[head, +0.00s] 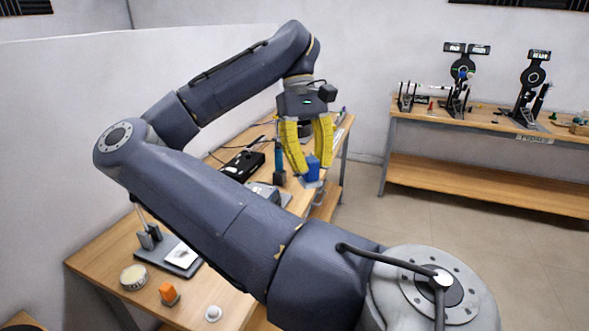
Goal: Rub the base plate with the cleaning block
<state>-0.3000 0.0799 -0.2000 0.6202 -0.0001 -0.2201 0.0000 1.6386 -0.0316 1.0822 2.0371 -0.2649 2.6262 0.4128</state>
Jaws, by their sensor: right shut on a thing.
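My right gripper (314,169) has yellow fingers that point down over the far part of the wooden table. It is shut on a small blue block (312,172), which appears to be the cleaning block. A pale flat piece (312,185) shows just under the block; I cannot tell whether the two touch. A dark flat plate (153,256) with a small upright stand and a white patch lies on the near left of the table. I cannot tell which of these is the base plate. My left gripper is not in view.
A black box (243,165) and a dark blue upright tool (279,163) stand left of the gripper. A round tin (133,277), an orange piece (168,292) and a white knob (212,313) sit near the front. My arm hides much of the table's middle.

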